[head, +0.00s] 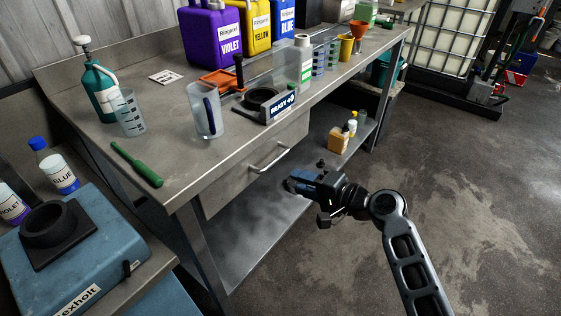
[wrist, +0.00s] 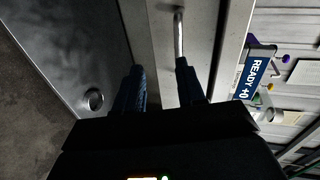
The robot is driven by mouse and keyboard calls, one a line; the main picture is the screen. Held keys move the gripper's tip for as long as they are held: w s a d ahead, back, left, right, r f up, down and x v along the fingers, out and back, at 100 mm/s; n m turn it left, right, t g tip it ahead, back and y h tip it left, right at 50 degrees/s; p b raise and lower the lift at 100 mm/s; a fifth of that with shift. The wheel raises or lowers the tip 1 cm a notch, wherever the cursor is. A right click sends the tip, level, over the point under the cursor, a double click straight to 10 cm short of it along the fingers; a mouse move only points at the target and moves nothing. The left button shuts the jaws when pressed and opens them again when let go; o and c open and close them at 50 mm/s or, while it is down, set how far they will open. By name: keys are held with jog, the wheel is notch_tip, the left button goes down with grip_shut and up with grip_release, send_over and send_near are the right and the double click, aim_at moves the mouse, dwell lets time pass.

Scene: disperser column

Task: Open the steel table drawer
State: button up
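The steel table drawer (head: 235,183) hangs under the table top and looks shut, with a bar handle (head: 269,159) across its front. In the wrist view the handle (wrist: 179,35) is a bright bar on the grey drawer front (wrist: 200,40). My gripper (head: 290,184) is in front of the drawer, a little below and right of the handle. In the wrist view my gripper (wrist: 160,65) is open with nothing between its two blue fingers. The right fingertip overlaps the near end of the handle in the picture; I cannot tell whether they touch.
A lower shelf (head: 250,235) runs below the drawer. The concrete floor (head: 450,180) to the right is clear.

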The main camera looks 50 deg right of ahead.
jog(key=w+d, duration=0.2)
jog(key=w, duration=0.7)
jog(key=shift+d+r+t+y, duration=0.15)
jog(key=shift+r+t+y, duration=0.1)
jog(key=shift+t+y, duration=0.05)
jog(key=shift+c, duration=0.2)
grip_shut()
